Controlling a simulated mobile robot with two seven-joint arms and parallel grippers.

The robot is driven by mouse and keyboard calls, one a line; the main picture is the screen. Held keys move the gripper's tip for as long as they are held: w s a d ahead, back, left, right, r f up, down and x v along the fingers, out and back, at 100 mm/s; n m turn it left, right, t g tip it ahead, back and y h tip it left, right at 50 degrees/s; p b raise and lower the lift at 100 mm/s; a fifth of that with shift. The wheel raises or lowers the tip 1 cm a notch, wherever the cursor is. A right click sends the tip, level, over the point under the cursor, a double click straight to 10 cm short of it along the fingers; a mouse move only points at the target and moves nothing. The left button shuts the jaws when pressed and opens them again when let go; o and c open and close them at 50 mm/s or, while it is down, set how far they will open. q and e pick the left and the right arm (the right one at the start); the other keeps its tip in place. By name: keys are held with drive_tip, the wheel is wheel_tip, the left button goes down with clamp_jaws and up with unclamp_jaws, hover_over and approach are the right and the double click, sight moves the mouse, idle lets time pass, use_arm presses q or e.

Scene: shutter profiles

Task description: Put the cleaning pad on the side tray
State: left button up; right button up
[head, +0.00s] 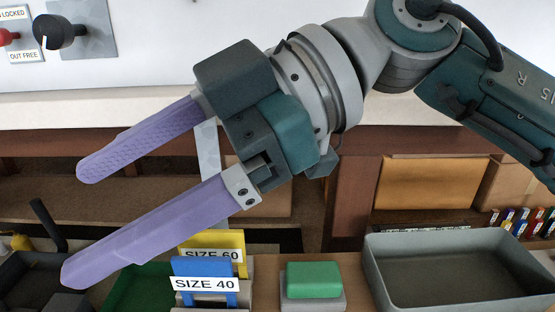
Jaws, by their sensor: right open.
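A green block that looks like the cleaning pad (314,279) rests on a small grey base (312,303) at the bottom centre of the head view. The likely side tray (455,268), a grey open box with raised walls, stands at the lower right and looks empty. My right gripper (84,222) reaches in from the upper right. Its two long purple fingers are spread wide with nothing between them. The fingertips point left, well to the left of the green block and apart from it. My left gripper is not in view.
Blue SIZE 40 (204,283) and yellow SIZE 60 (212,254) labelled pieces stand left of the block, beside a green bin (135,288). A dark container (30,275) is at the far left. Small coloured items (520,219) line the shelf behind the tray.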

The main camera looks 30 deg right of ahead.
wheel_tip(320, 180, up, 11)
drive_tip(key=w+m+t+y, duration=0.25)
drive_tip(key=t+y, duration=0.25)
drive_tip(key=t, duration=0.3)
drive_tip(key=w+d+f+m+t+h, duration=0.2)
drive_tip(key=d+m+t+h, duration=0.3)
drive_tip(key=d+m+h, duration=0.25)
drive_tip(key=w+d+f+m+t+h, duration=0.1)
drive_tip(key=w+d+m+t+h, duration=0.1)
drive_tip(key=d+m+t+h, duration=0.35)
drive_tip(key=s+d+f+m+g+h, duration=0.1)
drive_tip(key=s+d+f+g+h, duration=0.1)
drive_tip(key=s+f+g, duration=0.3)
drive_tip(key=s+d+f+m+g+h, duration=0.1)
drive_tip(key=d+f+m+g+h, duration=0.15)
drive_tip(key=f, duration=0.45)
drive_tip(key=s+d+f+g+h, duration=0.1)
drive_tip(key=s+f+g+h, duration=0.1)
drive_tip(key=s+f+g, duration=0.3)
drive_tip(key=s+a+f+n+g+y, duration=0.2)
drive_tip(key=s+f+g, duration=0.3)
drive_tip(key=s+f, duration=0.3)
drive_tip(key=shift+s+a+n, duration=0.3)
drive_tip(key=shift+s+a, duration=0.35)
drive_tip(key=shift+s, duration=0.45)
